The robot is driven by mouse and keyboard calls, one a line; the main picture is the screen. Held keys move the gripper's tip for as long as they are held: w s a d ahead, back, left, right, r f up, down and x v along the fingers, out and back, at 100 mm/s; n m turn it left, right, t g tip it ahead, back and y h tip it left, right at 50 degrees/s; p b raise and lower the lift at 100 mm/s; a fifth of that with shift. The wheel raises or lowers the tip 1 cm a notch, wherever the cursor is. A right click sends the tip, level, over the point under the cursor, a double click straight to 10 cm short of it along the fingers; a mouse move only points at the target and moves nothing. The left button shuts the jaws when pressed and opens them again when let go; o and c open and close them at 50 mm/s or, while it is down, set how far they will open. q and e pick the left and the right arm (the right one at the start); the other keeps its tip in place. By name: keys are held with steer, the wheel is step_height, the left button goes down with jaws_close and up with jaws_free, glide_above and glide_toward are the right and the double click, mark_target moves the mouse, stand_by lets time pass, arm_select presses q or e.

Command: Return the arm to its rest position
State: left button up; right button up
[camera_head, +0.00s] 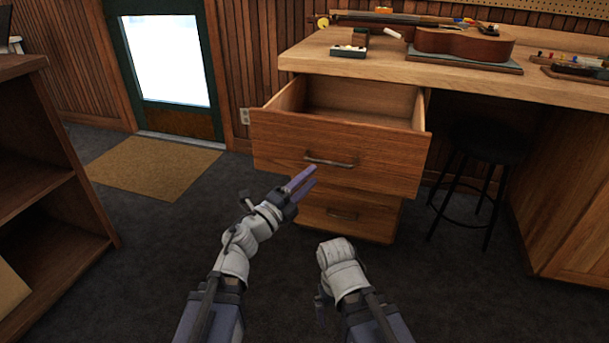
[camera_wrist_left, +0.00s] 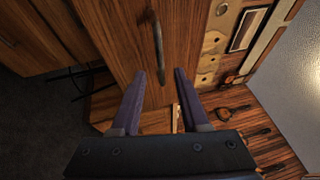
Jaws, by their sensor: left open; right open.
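My left gripper (camera_head: 302,182) is raised in front of the open top drawer (camera_head: 340,150) of the wooden workbench. Its two purple fingers are apart and empty, and they point toward the metal drawer handle (camera_head: 330,161). In the left wrist view the open fingers (camera_wrist_left: 159,90) show with the handle (camera_wrist_left: 157,48) beyond them, between and ahead of the tips. No contact with the handle shows. My right gripper (camera_head: 320,302) hangs low in the head view, mostly hidden behind its own wrist; a purple finger shows at its left side.
The lower drawer (camera_head: 345,218) is shut. A ukulele body (camera_head: 463,45) lies on a mat on the benchtop (camera_head: 400,70). A black stool (camera_head: 480,150) stands under the bench at right. A wooden shelf (camera_head: 50,180) stands at left. A tan doormat (camera_head: 155,165) lies before the door.

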arm_select(q)
steer(key=shift+d, duration=0.1)
steer(key=w+a+f+n+t+y+p, duration=0.15)
steer(key=w+a+n+y, duration=0.25)
steer(key=a+n+y, duration=0.45)
step_height(320, 180, down, 9)
steer(key=s+a+n+g+y, duration=0.1)
steer(key=s+n+g+y, duration=0.1)
steer(key=n+g+y, duration=0.6)
steer(key=s+d+f+n+g+h+p, duration=0.1)
steer(key=s+d+f+n+g+h, duration=0.15)
steer(key=s+f+n, duration=0.45)
steer(key=s+d+f+m+g+p, duration=0.15)
steer(key=s+g, duration=0.25)
steer(key=s, duration=0.4)
steer(key=s+d+f+g+p, duration=0.1)
steer(key=s+d+f+g, duration=0.15)
steer(key=s, duration=0.45)
step_height(320, 180, up, 38)
steer(key=p, duration=3.6)
steer(key=shift+f+n+g+h+p, duration=0.25)
steer(key=shift+n+g+h+p, duration=0.05)
steer(key=shift+g+h+p, duration=0.1)
